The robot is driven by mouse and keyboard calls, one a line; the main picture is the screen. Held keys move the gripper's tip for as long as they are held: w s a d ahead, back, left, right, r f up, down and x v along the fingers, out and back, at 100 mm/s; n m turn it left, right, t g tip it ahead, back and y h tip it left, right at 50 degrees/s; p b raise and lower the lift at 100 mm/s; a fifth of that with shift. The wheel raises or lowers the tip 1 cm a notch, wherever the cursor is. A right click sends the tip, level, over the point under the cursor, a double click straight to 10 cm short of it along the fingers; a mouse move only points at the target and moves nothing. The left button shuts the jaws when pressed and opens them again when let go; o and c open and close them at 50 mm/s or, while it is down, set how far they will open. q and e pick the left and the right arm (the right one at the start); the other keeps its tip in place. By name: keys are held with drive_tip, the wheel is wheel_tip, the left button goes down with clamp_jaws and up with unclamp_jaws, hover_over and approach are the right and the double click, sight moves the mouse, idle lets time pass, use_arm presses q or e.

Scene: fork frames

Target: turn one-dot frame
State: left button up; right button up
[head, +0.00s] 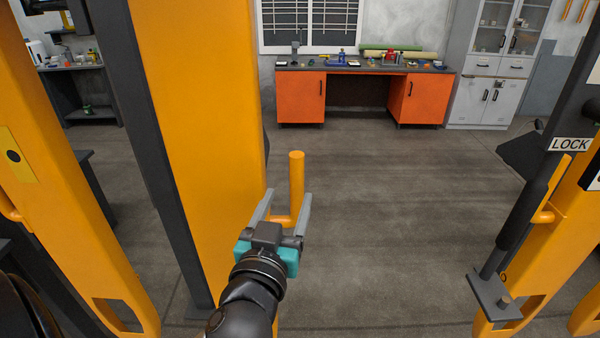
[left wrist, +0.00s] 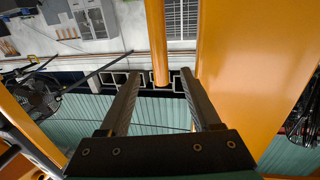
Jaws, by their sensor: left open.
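A yellow plate with one black dot (head: 13,156) is on a slanted orange post at the left of the head view. A wide orange post (head: 200,110) stands nearer the middle; an upright round orange handle (head: 297,180) sticks out from its right side. My left gripper (head: 287,203) is open, with its grey fingers on either side of the handle in the head view. In the left wrist view the handle (left wrist: 156,45) hangs down between the open fingertips (left wrist: 161,76); I cannot tell whether they touch it. My right gripper is not in view.
At the right stands another orange frame (head: 545,250) with a LOCK label (head: 571,144) and a dark bar. An orange workbench (head: 302,97) and a grey cabinet (head: 487,65) stand at the back. The floor (head: 400,200) between is clear.

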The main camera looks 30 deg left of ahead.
sight(295, 181)
use_arm(q)
drive_tip(key=b+x, duration=0.3)
drive_tip(key=x, duration=0.1)
drive_tip(key=shift+f, duration=0.1)
drive_tip(key=b+x, duration=0.1)
drive_tip(key=b, duration=0.2)
drive_tip(key=shift+w+a, duration=0.15)
drive_tip(key=shift+w, duration=0.1)
drive_tip(key=x, duration=0.4)
drive_tip(key=shift+w, duration=0.3)
drive_tip(key=shift+w+a, duration=0.3)
drive_tip(key=shift+w, duration=0.25)
clamp_jaws()
idle(0.5)
